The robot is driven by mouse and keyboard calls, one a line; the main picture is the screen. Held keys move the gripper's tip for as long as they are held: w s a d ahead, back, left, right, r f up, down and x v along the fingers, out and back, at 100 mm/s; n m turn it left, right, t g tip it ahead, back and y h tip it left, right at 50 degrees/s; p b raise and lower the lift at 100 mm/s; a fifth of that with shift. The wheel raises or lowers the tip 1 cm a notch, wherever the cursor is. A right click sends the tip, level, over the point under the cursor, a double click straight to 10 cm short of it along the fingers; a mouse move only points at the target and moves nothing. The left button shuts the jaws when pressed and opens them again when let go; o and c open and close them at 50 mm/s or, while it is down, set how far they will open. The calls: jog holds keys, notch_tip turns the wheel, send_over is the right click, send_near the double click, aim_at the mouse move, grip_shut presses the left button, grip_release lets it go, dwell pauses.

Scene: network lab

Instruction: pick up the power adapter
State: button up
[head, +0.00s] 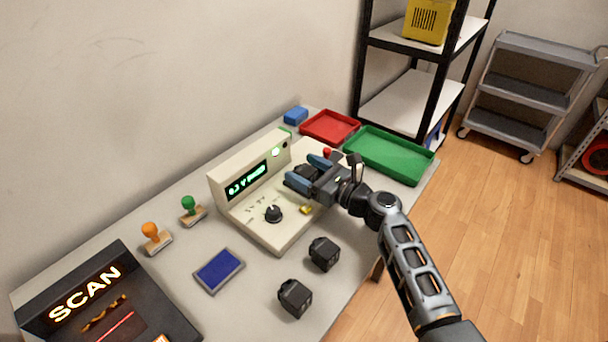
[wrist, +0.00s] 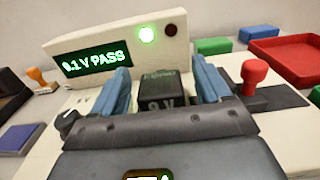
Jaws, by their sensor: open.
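A black power adapter (wrist: 163,92) marked "9 V" sits on the cream tester (head: 243,195). My gripper (head: 305,173) is over the tester's right part. In the wrist view its two blue fingers stand open on either side of this adapter, with a visible gap at each side. In the head view this adapter is mostly hidden by my gripper. The tester's display (wrist: 91,72) shows a voltage and "PASS", and its green lamp (wrist: 147,34) is lit. Two more black adapters lie on the table, one nearer the tester (head: 324,253) and one further forward (head: 295,298).
A red lever knob (wrist: 254,76) stands close to the right finger. A red tray (head: 330,127), a green tray (head: 388,156) and a blue block (head: 296,116) are at the back. Two stamps, a blue pad (head: 219,271) and a SCAN unit (head: 105,300) are at the left.

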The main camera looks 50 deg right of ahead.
aim_at(301, 167)
jog(key=shift+w, duration=0.7)
jog(key=shift+c, duration=0.2)
jog(key=c, duration=1.2)
jog(key=shift+c, duration=0.2)
jog(key=shift+r, duration=0.15)
notch_tip(301, 167, up, 4)
jog(key=shift+r+p, duration=0.25)
jog(key=shift+p, duration=0.4)
jog(key=s+d+r, duration=0.5)
jog(key=d+r, duration=0.1)
jog(key=d, duration=0.4)
jog(key=shift+s, duration=0.4)
